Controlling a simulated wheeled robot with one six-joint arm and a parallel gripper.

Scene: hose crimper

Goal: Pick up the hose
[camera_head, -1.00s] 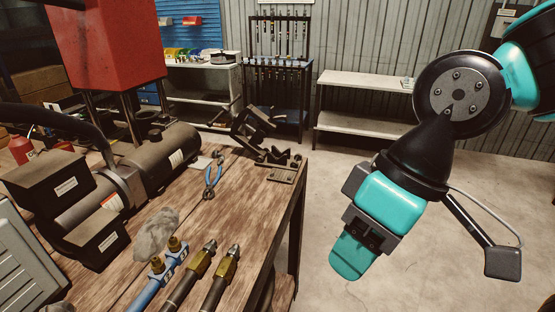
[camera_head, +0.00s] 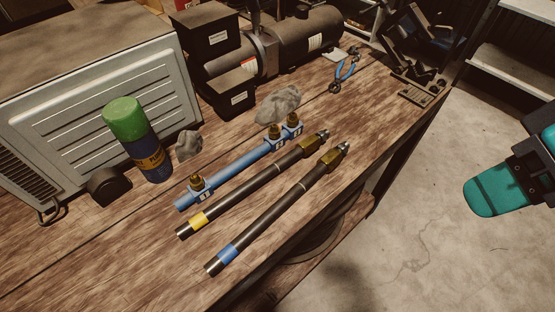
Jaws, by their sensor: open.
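Two dark hoses with brass and steel end fittings lie side by side on the wooden table. One hose (camera_head: 248,186) has a yellow band near its lower left end. The other hose (camera_head: 283,207) has a blue band and lies closer to the table's front edge. I cannot tell which one the task means. My gripper (camera_head: 494,196) is at the right edge of the picture, out over the floor and well apart from the hoses.
A blue pipe with brass fittings (camera_head: 238,174) lies beside the hoses. Behind are a green-capped can (camera_head: 142,145), grey rags (camera_head: 278,104), pliers (camera_head: 344,74), a compressor (camera_head: 305,42) and a clamp tool (camera_head: 418,75). The table (camera_head: 358,130) is bare right of the hoses.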

